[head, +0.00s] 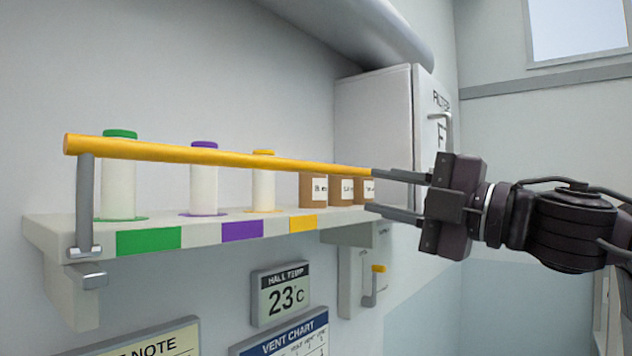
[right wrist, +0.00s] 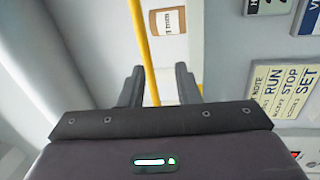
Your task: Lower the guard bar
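The yellow guard bar (head: 210,154) runs raised along the front of the shelf, above its coloured edge patches. Its left end sits on a grey upright post (head: 85,200); its right end is at my right gripper. My right gripper (head: 372,190) is open, its upper finger overlapping the bar's right end in the head view. In the right wrist view the bar (right wrist: 143,35) passes between the two spread fingers (right wrist: 157,85), with gaps on both sides. The palm hides the rest of the bar there. My left gripper is not in view.
The shelf (head: 60,235) holds white spools with green (head: 119,185), purple (head: 203,185) and yellow (head: 263,185) caps, and brown labelled containers (head: 313,190). A white cabinet (head: 375,110) stands behind. A temperature display (head: 281,293) and a small yellow-tipped lever (head: 376,280) are below.

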